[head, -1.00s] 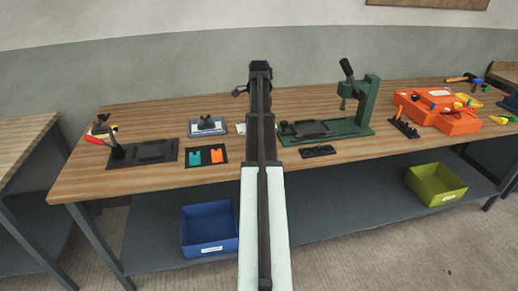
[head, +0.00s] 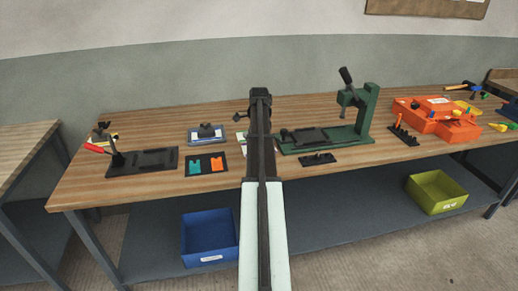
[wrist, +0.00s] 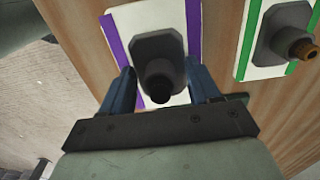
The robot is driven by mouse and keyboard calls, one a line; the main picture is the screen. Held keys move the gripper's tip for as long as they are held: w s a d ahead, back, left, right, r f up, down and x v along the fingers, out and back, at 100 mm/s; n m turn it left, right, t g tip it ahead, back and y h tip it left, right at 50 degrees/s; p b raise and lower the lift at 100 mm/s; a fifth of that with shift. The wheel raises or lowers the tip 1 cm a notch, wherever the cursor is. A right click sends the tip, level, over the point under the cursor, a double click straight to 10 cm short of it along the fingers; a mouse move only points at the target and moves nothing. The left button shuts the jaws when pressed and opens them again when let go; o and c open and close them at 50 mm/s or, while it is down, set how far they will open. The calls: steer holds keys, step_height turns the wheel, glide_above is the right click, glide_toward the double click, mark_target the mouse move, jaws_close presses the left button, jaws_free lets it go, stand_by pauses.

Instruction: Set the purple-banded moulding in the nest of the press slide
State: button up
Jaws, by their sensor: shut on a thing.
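In the wrist view, the purple-banded moulding (wrist: 158,46) is a grey, chamfered block with a dark round knob. It sits over a white panel with purple strips on both sides. My gripper (wrist: 159,70) has blue fingers on either side of the block and is shut on it. I cannot tell whether the block is clear of the bench. In the head view my own arm hides the gripper and the moulding. The press slide, with its dark flat nest plate (head: 306,138), lies on the base of the green press (head: 366,112), right of my arm.
A green-banded block (wrist: 285,35) stands close to the right of my gripper. A blue-edged block (head: 207,134), a dark mat (head: 206,171) with teal and orange pieces, and a dark clamp fixture (head: 150,160) lie left. A small black rack (head: 318,159) sits before the press.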

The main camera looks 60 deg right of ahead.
steer(key=shift+f, duration=1.4)
steer(key=shift+f, duration=0.15)
steer(key=o, duration=1.2)
steer(key=shift+o, duration=0.2)
steer(key=r, duration=1.3)
steer(key=shift+w+r, duration=0.2)
steer(key=shift+r, duration=0.15)
